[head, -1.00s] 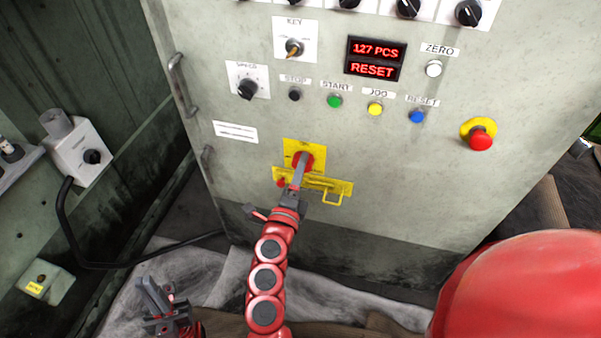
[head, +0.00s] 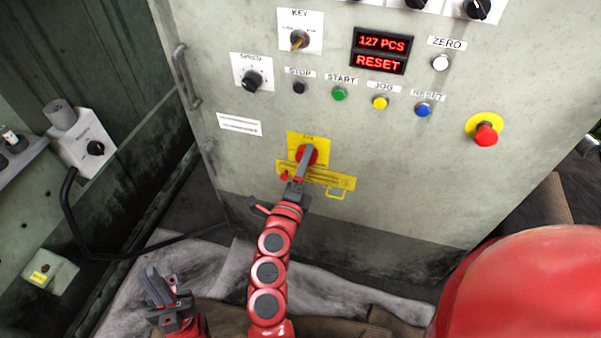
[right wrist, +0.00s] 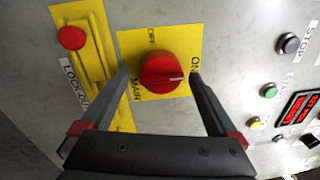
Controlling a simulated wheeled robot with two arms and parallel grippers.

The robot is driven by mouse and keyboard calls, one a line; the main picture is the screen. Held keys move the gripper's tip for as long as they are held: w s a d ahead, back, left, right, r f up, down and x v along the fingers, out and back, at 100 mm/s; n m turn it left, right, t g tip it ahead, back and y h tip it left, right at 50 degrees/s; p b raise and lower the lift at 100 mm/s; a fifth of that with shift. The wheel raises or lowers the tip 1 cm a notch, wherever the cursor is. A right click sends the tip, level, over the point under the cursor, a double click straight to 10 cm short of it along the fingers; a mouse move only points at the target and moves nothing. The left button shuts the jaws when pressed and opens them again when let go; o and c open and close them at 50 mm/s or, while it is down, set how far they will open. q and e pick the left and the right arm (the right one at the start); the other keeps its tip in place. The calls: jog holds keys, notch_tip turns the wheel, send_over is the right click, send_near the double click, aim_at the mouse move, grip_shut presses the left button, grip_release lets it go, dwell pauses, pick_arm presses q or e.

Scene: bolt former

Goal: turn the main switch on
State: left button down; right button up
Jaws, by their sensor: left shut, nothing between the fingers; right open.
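The main switch is a red round knob (head: 311,150) on a yellow plate (head: 294,141) on the grey cabinet front. In the right wrist view, the knob (right wrist: 160,70) has a white mark on the side facing the ON label. OFF is printed along the top edge of the plate there. My right gripper (head: 303,164) is at the switch. Its open fingers (right wrist: 160,74) stand on either side of the knob, with visible gaps to it. My left gripper (head: 153,277) is shut and empty at the lower left, well away from the switch.
A yellow lockout bar (head: 340,181) with a red button (right wrist: 71,37) lies beside the switch plate. Above are coloured push buttons, a red display (head: 380,52) and a key switch (head: 299,39). A red emergency stop (head: 486,135) sits to the right.

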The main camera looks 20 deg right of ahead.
jog(key=p+v, duration=0.3)
jog(key=v, duration=1.4)
jog(key=shift+s, duration=0.15)
